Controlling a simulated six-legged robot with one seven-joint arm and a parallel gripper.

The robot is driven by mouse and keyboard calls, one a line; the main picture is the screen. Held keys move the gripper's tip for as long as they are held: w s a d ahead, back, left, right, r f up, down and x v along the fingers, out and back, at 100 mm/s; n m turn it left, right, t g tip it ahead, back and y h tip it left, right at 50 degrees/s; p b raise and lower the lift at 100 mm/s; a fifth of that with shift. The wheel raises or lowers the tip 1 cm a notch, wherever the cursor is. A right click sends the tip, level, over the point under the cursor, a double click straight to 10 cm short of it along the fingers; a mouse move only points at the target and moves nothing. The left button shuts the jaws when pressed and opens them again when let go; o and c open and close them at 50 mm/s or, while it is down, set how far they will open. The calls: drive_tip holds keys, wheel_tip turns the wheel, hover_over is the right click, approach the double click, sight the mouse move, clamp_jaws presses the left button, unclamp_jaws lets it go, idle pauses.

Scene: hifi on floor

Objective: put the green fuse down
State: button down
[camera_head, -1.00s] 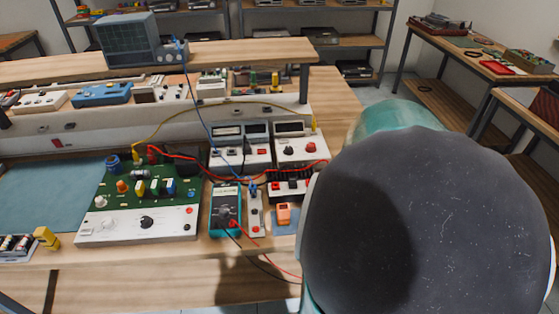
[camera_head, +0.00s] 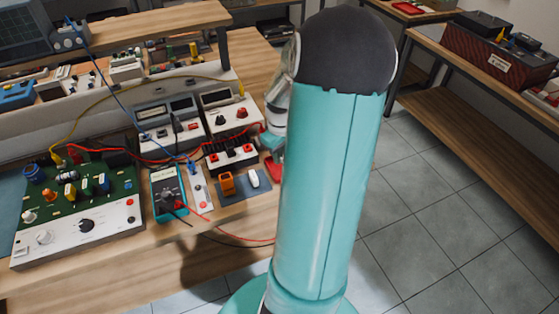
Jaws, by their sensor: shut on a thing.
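My arm (camera_head: 335,190) fills the middle of the head view as a large teal link with a dark rounded top. Part of my wrist (camera_head: 279,105) shows at its left edge, above the right end of the bench. The jaws of my gripper are hidden behind the arm. I cannot make out a green fuse as a separate thing; anything in the jaws is hidden too. A small red part (camera_head: 273,168) shows beside the arm, and I cannot tell what it belongs to.
Loose leads cross the bench. Tiled floor (camera_head: 430,220) is clear at right.

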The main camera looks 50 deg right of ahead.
drive_tip(key=shift+w+d+f, duration=0.15)
drive_tip(key=shift+w+f, duration=0.05)
drive_tip(key=shift+f, duration=1.55)
drive_tip(key=shift+f, duration=0.2)
drive_tip(key=c, duration=1.4)
unclamp_jaws()
drive_tip(key=shift+c, duration=0.2)
drive_tip(key=shift+r, duration=0.1)
